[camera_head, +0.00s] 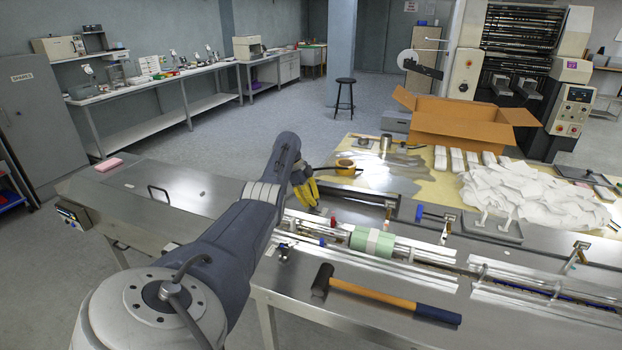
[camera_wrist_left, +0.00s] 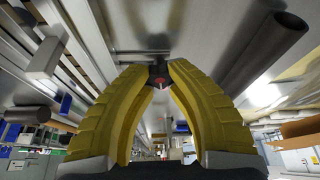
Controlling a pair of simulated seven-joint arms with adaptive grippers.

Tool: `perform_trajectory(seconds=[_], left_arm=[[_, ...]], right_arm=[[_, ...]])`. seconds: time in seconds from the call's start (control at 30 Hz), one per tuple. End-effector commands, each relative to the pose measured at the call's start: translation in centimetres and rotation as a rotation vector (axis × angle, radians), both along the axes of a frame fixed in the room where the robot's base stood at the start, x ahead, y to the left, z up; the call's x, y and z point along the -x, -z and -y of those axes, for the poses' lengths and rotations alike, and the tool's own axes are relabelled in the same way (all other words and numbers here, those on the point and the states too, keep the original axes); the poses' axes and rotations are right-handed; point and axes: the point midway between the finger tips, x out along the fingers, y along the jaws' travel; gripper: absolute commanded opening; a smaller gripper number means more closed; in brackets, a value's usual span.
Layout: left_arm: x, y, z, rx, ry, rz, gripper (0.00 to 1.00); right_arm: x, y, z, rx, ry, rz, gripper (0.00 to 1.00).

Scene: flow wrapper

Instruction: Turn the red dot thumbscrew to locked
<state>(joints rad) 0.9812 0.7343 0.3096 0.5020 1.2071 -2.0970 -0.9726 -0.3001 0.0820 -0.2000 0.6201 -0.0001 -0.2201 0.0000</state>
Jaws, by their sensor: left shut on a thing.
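The red dot thumbscrew (camera_wrist_left: 158,76) shows in the left wrist view as a small dark knob with a red mark, between the yellow fingertips. My left gripper (camera_wrist_left: 156,84) is shut on it, with one finger on each side. In the head view my left gripper (camera_head: 306,192) reaches down at the near end of the machine's rails, and its arm comes from the lower left. The thumbscrew cannot be made out there, and its locked or unlocked position cannot be told. My right gripper is not in view.
A hammer (camera_head: 385,298) lies on the steel bench right of my arm. A green and white pack (camera_head: 372,241) sits between the metal rails (camera_head: 420,253).

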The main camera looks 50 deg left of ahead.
Motion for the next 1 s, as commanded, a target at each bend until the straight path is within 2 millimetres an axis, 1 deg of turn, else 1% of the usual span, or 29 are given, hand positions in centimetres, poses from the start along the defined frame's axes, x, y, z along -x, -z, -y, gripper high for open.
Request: perform_trajectory(seconds=[0.03,0.13,0.17,0.47,0.5,0.67,0.77,0.87,1.0], left_arm=[[-0.3,0.1,0.4,0.007,0.003,0.004,0.0],[-0.3,0.1,0.4,0.007,0.003,0.004,0.0],[-0.3,0.1,0.4,0.007,0.003,0.004,0.19],[-0.1,0.1,0.2,0.004,0.0,0.002,0.54],[-0.1,0.1,0.2,0.003,0.0,0.001,0.56],[-0.1,0.1,0.2,0.002,0.0,0.0,0.56],[0.0,-0.1,0.1,0.002,0.0,0.0,0.56],[0.0,-0.7,-0.1,0.002,0.0,0.002,0.56],[0.5,-2.4,-0.7,0.001,0.001,0.002,0.56]], right_arm=[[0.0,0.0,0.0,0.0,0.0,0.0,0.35],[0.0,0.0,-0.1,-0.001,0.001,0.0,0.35],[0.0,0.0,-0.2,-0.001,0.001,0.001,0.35],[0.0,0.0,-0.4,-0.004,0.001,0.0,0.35],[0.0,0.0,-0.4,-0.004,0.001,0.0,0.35],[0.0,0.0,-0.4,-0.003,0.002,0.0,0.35],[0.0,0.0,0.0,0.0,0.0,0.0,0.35],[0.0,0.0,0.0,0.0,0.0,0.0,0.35],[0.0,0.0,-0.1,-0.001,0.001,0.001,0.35]])
